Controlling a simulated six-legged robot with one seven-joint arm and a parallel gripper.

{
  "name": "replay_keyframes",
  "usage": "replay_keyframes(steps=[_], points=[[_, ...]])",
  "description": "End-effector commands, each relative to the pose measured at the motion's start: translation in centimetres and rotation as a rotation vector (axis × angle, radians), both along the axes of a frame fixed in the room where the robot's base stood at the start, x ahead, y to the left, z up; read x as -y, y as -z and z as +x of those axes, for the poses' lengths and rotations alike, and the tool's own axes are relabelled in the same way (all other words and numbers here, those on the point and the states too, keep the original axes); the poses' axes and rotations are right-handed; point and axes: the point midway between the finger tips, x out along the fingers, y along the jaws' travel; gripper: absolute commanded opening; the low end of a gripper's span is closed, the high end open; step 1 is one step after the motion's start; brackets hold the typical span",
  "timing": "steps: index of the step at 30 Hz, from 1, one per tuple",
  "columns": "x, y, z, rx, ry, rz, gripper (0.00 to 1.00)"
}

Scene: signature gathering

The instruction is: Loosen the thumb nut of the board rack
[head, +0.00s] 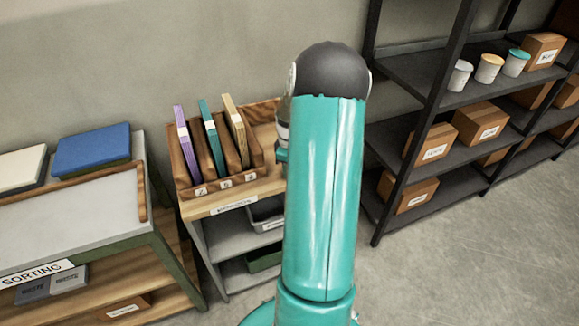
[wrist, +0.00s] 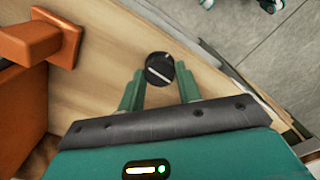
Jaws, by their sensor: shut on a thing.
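The thumb nut (wrist: 157,61) is a round black knob with a white line across its face, over pale wood in the wrist view. My gripper (wrist: 160,74) has its two teal fingers on either side of the nut and is shut on it. The white line slants down to the right. The board rack (head: 212,187) is brown and holds a purple, a teal and a tan board upright in the head view. Orange-brown parts (wrist: 66,38) at the left of the wrist view look like the rack. My arm hides the nut and gripper in the head view.
The rack stands on a wooden-topped shelf unit (head: 232,205) against the wall. A sorting table (head: 75,225) with a blue box (head: 92,150) is to the left. A dark shelf (head: 415,75) with cartons and cups is to the right. Open floor (head: 440,275) lies at front right.

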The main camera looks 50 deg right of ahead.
Motion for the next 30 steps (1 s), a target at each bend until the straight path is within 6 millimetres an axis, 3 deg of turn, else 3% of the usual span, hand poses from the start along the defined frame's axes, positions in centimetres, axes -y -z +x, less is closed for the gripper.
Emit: replay_keyframes(steps=[22,23,25,30], points=[[0.05,-0.09,0.05,0.001,-0.096,-0.002,0.11],[0.05,-0.09,0.05,0.001,-0.096,-0.002,0.40],[0.04,-0.08,0.05,0.001,-0.096,-0.002,0.54],[0.01,-0.05,0.03,0.000,-0.095,-0.001,0.56]])
